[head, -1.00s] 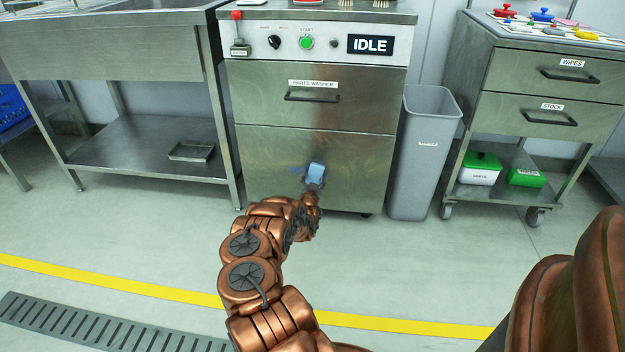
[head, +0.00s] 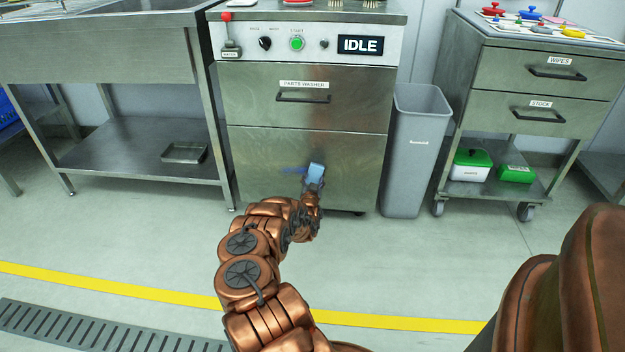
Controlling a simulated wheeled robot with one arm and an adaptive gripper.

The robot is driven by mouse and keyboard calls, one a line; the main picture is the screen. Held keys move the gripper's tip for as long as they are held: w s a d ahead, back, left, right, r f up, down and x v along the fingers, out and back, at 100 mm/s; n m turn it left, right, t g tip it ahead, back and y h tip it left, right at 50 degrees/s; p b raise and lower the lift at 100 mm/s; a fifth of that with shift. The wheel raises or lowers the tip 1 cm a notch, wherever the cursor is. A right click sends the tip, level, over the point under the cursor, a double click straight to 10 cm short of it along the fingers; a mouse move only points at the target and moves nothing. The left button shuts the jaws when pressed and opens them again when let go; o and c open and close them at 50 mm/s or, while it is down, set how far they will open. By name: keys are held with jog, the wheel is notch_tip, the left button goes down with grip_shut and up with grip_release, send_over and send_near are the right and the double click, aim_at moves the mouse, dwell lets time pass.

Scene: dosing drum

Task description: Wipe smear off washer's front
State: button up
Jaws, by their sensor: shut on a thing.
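The parts washer (head: 262,150) stands ahead, a steel cabinet with a drawer and a display reading IDLE. A dark blue smear (head: 291,170) shows on its lower front panel. My gripper (head: 314,184) is shut on a light blue wipe (head: 316,171), which is in front of the lower panel, just right of the visible smear. I cannot tell whether the wipe touches the panel. The wipe and gripper may hide part of the smear. The fingertips are small and partly hidden by my wrist.
A grey bin (head: 413,150) stands right of the washer. Further right is a wheeled cart (head: 483,70) with drawers labelled WIPES and STOCK. A steel sink bench (head: 110,62) stands at the left. The floor (head: 130,235) before the washer is clear.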

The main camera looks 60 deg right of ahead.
jog(key=shift+s+d+r, duration=0.1)
jog(key=shift+s+d, duration=0.35)
jog(key=shift+s, duration=0.35)
jog(key=shift+s+d, duration=0.1)
jog(key=shift+s, duration=0.05)
jog(key=shift+s+d+p, duration=0.1)
jog(key=shift+s+p, duration=0.45)
jog(key=shift+s, duration=0.15)
jog(key=shift+w, duration=0.1)
jog(key=shift+d, duration=0.1)
jog(key=shift+c, duration=0.6)
jog(key=shift+w, duration=0.2)
jog(key=shift+w+a, duration=0.45)
jog(key=shift+w, duration=0.35)
